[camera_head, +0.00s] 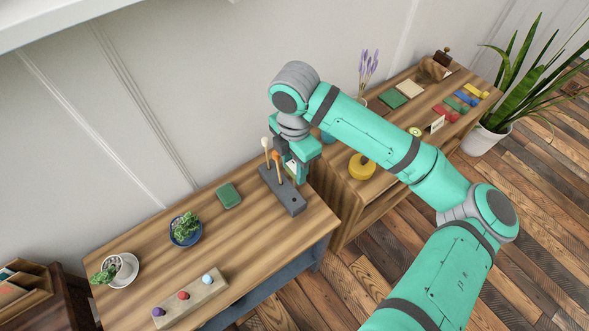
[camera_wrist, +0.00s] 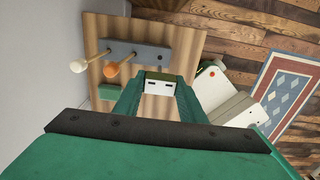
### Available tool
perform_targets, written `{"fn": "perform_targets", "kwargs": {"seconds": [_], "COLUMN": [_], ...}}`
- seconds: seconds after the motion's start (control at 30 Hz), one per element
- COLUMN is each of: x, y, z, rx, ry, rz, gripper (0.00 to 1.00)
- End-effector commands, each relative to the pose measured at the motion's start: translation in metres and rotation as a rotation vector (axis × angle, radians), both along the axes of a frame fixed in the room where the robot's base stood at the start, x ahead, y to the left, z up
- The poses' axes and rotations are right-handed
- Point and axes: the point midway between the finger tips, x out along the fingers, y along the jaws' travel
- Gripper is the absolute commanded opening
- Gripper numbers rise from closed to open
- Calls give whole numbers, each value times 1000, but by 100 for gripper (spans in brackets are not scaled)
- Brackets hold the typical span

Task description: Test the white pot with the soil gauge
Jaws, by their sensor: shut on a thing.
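My gripper (camera_head: 301,168) is over the grey rack (camera_head: 290,203) on the near table, pointing down. In the wrist view its green fingers (camera_wrist: 158,98) are shut on a white block with two dark slots, which looks like the head of the soil gauge (camera_wrist: 160,83). Whether its lower end is in the rack is hidden. Two sticks, one cream-tipped (camera_head: 265,143) and one orange-tipped (camera_head: 276,156), stand in the rack beside my fingers. The white pot (camera_head: 128,266) stands on a white saucer at the table's left end, a small green plant at its left side.
A blue pot (camera_head: 185,238) with a succulent and a green block (camera_head: 228,195) stand between the rack and white pot. A wooden strip (camera_head: 190,301) with three coloured knobs lies at the front edge. A second shelf table holds a yellow pot (camera_head: 361,168).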

Motion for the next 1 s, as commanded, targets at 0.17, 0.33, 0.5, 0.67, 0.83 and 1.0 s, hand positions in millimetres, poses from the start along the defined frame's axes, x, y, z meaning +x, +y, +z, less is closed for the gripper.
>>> {"fn": "perform_targets", "kwargs": {"seconds": [0.17, 0.33, 0.5, 0.67, 0.83, 1.0], "x": [0, 0, 0, 0, 0, 0], "y": [0, 0, 0, 0, 0, 0], "z": [9, 18, 27, 33, 36, 36], "rx": [-1, -1, -2, -1, -1, -1], "ry": [-1, -1, -1, -1, -1, -1], "rz": [0, 0, 0, 0, 0, 0], "gripper": [15, 15, 15, 15, 15, 15]}}
